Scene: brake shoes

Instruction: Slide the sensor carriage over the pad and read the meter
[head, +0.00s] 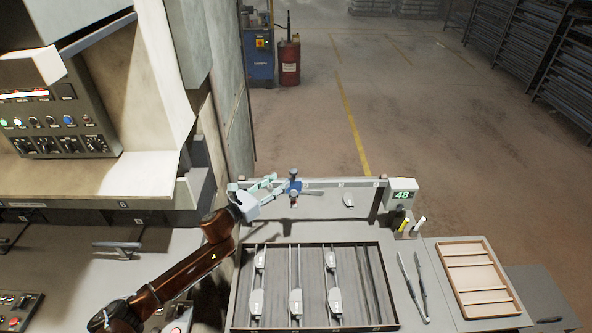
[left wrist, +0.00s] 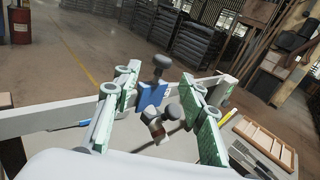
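The blue sensor carriage (head: 295,187) sits on a horizontal rail (head: 335,183), left of its middle, with a dark knob on top and a sensor head hanging below. The meter (head: 402,195) at the rail's right end shows 48 in green. My left gripper (head: 281,184) is at the carriage's left side. In the left wrist view its green-padded fingers (left wrist: 161,75) are spread apart, with the blue carriage (left wrist: 152,97) between them and visible gaps. My right gripper is not in view.
A control cabinet (head: 60,115) stands at left.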

